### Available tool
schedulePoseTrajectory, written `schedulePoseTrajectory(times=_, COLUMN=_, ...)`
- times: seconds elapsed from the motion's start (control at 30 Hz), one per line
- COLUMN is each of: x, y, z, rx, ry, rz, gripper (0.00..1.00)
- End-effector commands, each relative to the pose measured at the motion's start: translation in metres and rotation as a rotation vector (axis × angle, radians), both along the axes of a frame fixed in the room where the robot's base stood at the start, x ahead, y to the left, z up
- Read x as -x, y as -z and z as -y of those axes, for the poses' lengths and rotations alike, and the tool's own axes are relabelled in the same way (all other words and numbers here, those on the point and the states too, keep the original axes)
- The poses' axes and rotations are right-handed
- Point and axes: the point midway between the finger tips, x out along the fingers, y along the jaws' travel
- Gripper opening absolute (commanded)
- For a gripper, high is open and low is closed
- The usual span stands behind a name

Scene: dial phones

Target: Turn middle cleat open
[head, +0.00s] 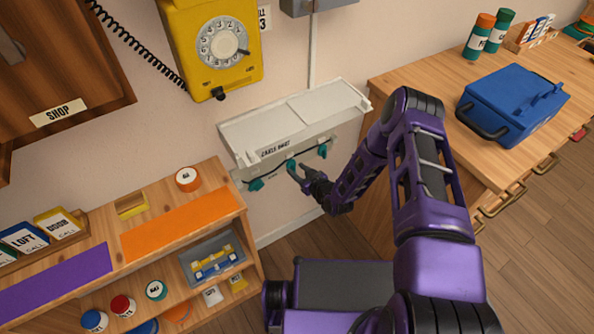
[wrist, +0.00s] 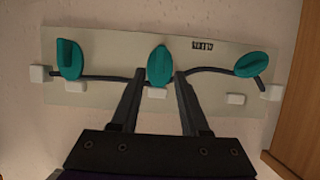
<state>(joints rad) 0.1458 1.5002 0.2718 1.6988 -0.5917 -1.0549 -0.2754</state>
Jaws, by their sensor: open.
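The middle cleat (wrist: 160,66) is a teal oval knob on a pale panel (wrist: 110,50), between two other teal cleats. It stands upright in the wrist view, over a dark cable. The left cleat (wrist: 69,58) and right cleat (wrist: 257,64) sit either side; the right one is turned sideways. My gripper (wrist: 159,76) is open, its two dark fingers pointing at the middle cleat, one tip on each side of its lower part. I cannot tell whether they touch it. In the head view the middle cleat (head: 291,166) is just beyond my gripper (head: 298,172).
A grey-white cable box (head: 310,112) is above the cleats on the wall. A wooden shelf (head: 245,225) stands to the left and a wooden counter (head: 400,90) to the right. A yellow dial phone (head: 205,75) hangs above. Floor shows between the furniture.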

Motion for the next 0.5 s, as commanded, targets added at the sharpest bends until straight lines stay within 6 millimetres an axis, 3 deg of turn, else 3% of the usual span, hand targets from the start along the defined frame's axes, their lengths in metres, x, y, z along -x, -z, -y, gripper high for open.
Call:
schedulePoseTrajectory(times=0.37, x=-0.0066, y=0.0031, z=-0.0044, rx=0.0, ry=0.001, rz=0.0, gripper=0.45)
schedulePoseTrajectory(times=0.4, x=-0.0066, y=0.003, z=-0.0042, rx=0.0, ry=0.001, rz=0.0, gripper=0.43)
schedulePoseTrajectory(times=0.5, x=-0.0065, y=0.003, z=-0.0042, rx=0.0, ry=0.001, rz=0.0, gripper=0.25)
